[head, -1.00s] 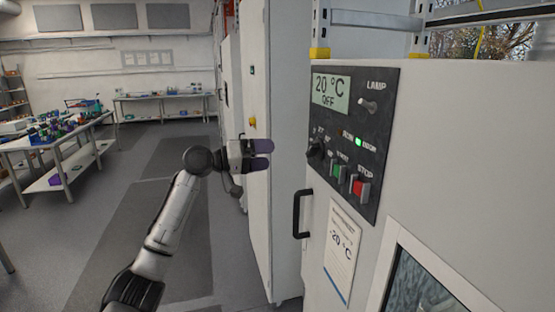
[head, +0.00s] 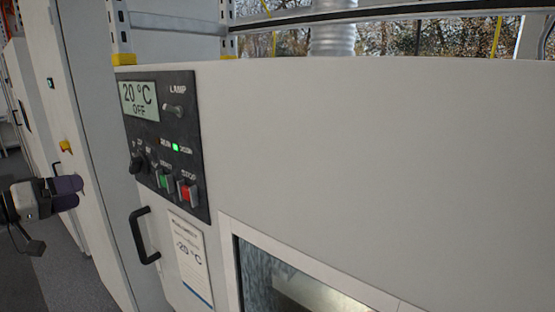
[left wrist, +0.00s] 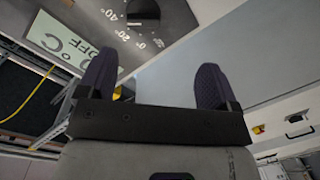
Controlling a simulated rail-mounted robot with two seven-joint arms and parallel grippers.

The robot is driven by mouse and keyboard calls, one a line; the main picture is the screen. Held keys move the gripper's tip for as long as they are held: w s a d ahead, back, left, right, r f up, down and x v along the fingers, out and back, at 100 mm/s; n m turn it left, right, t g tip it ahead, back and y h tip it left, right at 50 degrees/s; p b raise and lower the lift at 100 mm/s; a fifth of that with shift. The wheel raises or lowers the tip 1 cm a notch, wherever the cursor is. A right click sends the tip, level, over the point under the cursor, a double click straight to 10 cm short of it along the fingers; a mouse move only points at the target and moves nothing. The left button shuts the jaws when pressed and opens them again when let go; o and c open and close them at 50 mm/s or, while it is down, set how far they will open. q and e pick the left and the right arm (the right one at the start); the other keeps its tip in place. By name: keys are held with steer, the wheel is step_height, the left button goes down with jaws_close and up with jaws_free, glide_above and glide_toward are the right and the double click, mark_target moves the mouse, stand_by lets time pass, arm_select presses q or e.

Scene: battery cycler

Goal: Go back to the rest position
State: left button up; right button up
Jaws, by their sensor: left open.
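My left gripper (head: 68,194) is at the left edge of the head view, with purple fingertips, in front of the tall cabinets and left of the control panel. In the left wrist view its two fingers (left wrist: 155,88) are spread apart with nothing between them. The grey chamber's dark control panel (head: 172,150) has a display (head: 139,100) reading 20 °C OFF, a lamp switch, a knob, a lit green light, and green and red buttons. The gripper is apart from the panel. The panel's display (left wrist: 72,45) and dial also show in the left wrist view. My right gripper is not in view.
A black door handle (head: 143,236) sticks out below the panel, beside a label (head: 190,258) reading -20 °C. The chamber's window (head: 290,285) is at lower right. A tall cabinet (head: 85,120) stands to the left. Dark floor (head: 60,275) shows at lower left.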

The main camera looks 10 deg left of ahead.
arm_select(q)
steer(key=s+d+f+m+g+y, duration=0.1)
steer(key=s+d+f+m+y, duration=0.1)
steer(key=s+d+f+y, duration=0.35)
steer(key=s+d+f+m+y, duration=0.2)
steer(key=d+f, duration=0.6)
steer(key=f, duration=0.1)
steer(key=s+d+f+m+g+y, duration=0.1)
steer(key=s+d+f+y, duration=0.3)
steer(key=d+f, duration=0.25)
steer(key=s+d+f+g+h, duration=0.1)
steer(key=s+d+f+g, duration=0.2)
steer(key=s+f, duration=0.65)
steer(key=s+d+f+g+h, duration=0.1)
steer(key=s+d+f+g, duration=0.25)
steer(key=s+f, duration=0.6)
steer(key=s+d+f+g+h, duration=0.2)
steer(key=s+d+f+g, duration=0.15)
steer(key=s+f, duration=0.6)
step_height(320, 180, up, 17)
steer(key=t+p, duration=0.1)
steer(key=p, duration=1.6)
steer(key=shift+w, duration=0.3)
